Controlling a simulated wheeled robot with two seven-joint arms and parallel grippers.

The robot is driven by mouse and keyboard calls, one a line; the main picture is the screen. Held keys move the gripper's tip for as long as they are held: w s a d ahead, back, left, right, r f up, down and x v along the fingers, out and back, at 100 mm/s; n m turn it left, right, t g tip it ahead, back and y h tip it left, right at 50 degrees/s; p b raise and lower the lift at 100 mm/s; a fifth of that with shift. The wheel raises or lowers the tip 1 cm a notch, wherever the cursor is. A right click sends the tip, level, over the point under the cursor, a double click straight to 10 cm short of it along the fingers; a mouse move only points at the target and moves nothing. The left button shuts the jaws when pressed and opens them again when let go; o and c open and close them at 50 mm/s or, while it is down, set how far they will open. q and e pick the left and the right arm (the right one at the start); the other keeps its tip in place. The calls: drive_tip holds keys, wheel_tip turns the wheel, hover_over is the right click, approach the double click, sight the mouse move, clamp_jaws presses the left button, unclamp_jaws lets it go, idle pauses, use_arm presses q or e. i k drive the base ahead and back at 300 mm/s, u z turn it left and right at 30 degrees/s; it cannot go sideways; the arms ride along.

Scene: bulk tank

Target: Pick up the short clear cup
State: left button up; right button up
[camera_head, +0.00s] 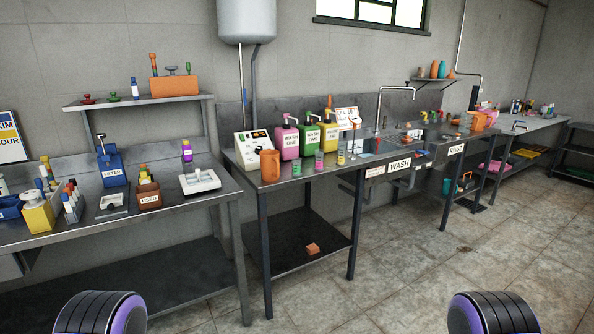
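Several small see-through cups stand on the metal bench in front of the coloured jugs. One cup (319,161) with a green and pinkish tint is near the front edge. A yellowish-green cup (341,154) stands to its right, and a paler cup (351,148) is just behind that one. They are too small to tell for sure which is the short clear cup. Neither gripper shows in the head view; only dark, purple-ringed rounded parts of my arms show at the bottom left and bottom right.
Pink (287,143), green (309,138) and yellow (328,134) jugs stand behind the cups. An orange-brown canister (269,165) and a control box (252,149) are to the left. The sinks marked WASH (399,165) lie to the right. The floor ahead is mostly clear.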

sight(296, 162)
drive_tip(key=z, duration=0.05)
drive_tip(key=k, duration=0.65)
drive_tip(key=z, duration=0.6)
drive_tip(key=i, duration=1.05)
drive_tip(key=z, duration=0.65)
drive_tip(key=i, duration=1.5)
drive_tip(key=u, duration=0.35)
drive_tip(key=i, duration=0.85)
drive_tip(key=u, duration=0.6)
